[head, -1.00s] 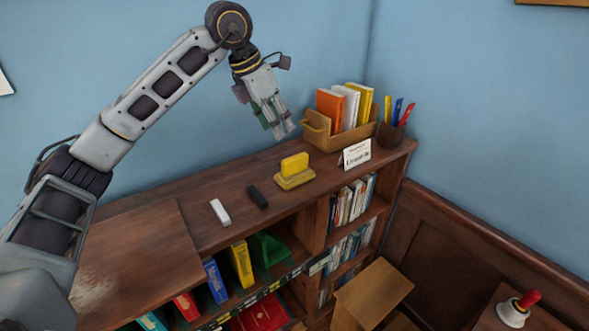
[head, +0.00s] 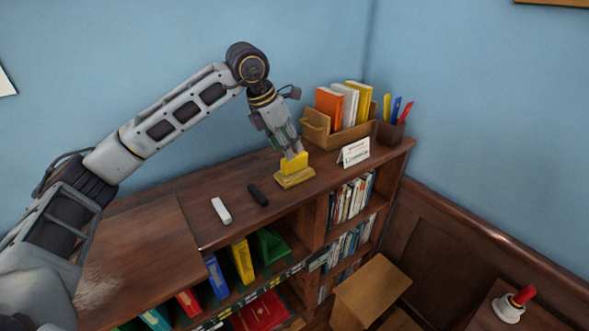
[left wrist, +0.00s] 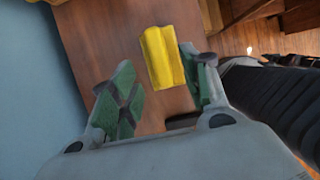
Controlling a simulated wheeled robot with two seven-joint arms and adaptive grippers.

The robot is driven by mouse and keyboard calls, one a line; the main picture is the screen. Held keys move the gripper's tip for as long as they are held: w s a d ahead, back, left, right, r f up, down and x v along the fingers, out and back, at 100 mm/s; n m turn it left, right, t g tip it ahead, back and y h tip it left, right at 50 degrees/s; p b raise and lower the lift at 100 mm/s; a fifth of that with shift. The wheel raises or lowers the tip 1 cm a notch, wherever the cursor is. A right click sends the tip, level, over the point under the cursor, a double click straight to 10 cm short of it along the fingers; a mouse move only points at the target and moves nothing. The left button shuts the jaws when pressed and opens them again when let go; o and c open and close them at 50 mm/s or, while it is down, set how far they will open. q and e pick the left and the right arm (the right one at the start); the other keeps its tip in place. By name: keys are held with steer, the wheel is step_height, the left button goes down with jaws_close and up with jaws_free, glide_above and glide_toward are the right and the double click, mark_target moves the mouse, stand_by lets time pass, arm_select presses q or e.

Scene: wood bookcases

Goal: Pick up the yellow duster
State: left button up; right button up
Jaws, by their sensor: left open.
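The yellow duster (head: 294,166) is a bright block standing upright on a duller yellow base (head: 296,179) on the bookcase top. In the left wrist view the duster (left wrist: 161,57) lies between and just beyond the finger tips, closer to the right-hand finger. My left gripper (head: 291,153) points down over the duster, its tips by the duster's top edge. It is open, with green-padded fingers apart in the left wrist view (left wrist: 157,85), and holds nothing. Whether a finger touches the duster I cannot tell. My right gripper is not in view.
A white block (head: 221,211) and a black block (head: 258,195) lie left of the base. A white card (head: 355,152), a wooden book box (head: 318,138) and a pen cup (head: 391,133) stand behind and to the right. The blue wall is close behind.

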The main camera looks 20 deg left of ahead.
mark_target(295, 167)
arm_select(q)
steer(key=shift+w+d+f, duration=0.1)
steer(key=shift+d+f, duration=0.05)
steer(key=shift+f, duration=0.3)
steer(key=shift+f, duration=0.15)
steer(key=shift+p+x, duration=0.75)
steer(key=shift+x, duration=1.6)
steer(key=shift+w+f, duration=0.1)
steer(key=shift+w, duration=0.05)
jaws_close()
